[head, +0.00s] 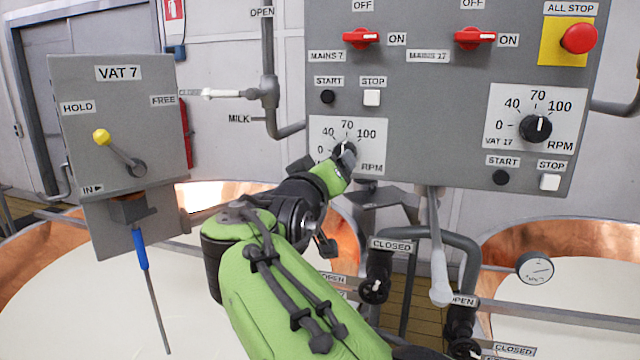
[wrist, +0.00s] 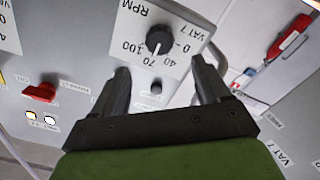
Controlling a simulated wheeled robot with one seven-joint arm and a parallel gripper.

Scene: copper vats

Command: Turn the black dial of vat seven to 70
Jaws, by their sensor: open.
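The black dial of vat seven (wrist: 160,40) sits on a white scale plate marked 0, 40, 70, 100 and RPM. In the wrist view its white pointer line appears to lie at about 70. In the head view the dial (head: 340,146) is partly hidden by my gripper (head: 325,158). My gripper is open; in the wrist view its two fingers (wrist: 161,70) stand apart, with the dial just beyond their tips and between them. I see no finger closed on the dial, and whether one touches it I cannot tell.
The grey panel also holds red switches (head: 361,38), a START button (head: 327,97), a STOP button (head: 371,98), the vat 17 dial (head: 536,128) and a red all-stop knob (head: 578,38). The VAT 7 lever box (head: 120,125) stands left. Pipes and valves (head: 375,290) lie below.

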